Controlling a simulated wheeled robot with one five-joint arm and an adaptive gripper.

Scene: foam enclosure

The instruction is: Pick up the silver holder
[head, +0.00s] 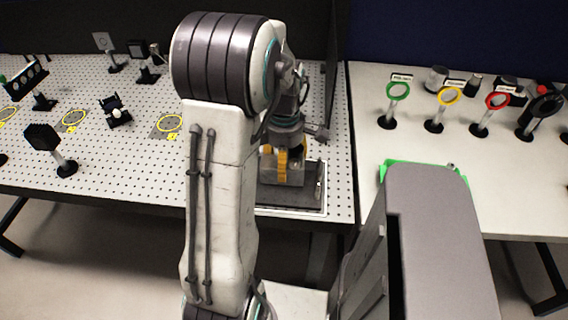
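My gripper (283,160), with yellow-orange fingers, points down over the right end of the perforated table, partly hidden by my arm. A grey block (268,173) sits at its fingertips, on a dark grey plate (290,197). I cannot tell whether the fingers are around the block or in front of it, nor whether they touch it. A small silver upright piece (318,190) stands at the plate's right edge, beside the gripper. I cannot tell for sure which of these is the silver holder.
The perforated table (150,185) carries a black square mount (42,138), yellow rings (170,124) and other optics. On the white table (400,155) at right stand green (398,91), yellow (449,96) and red (498,100) ring holders. A dark panel rises behind the perforated table.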

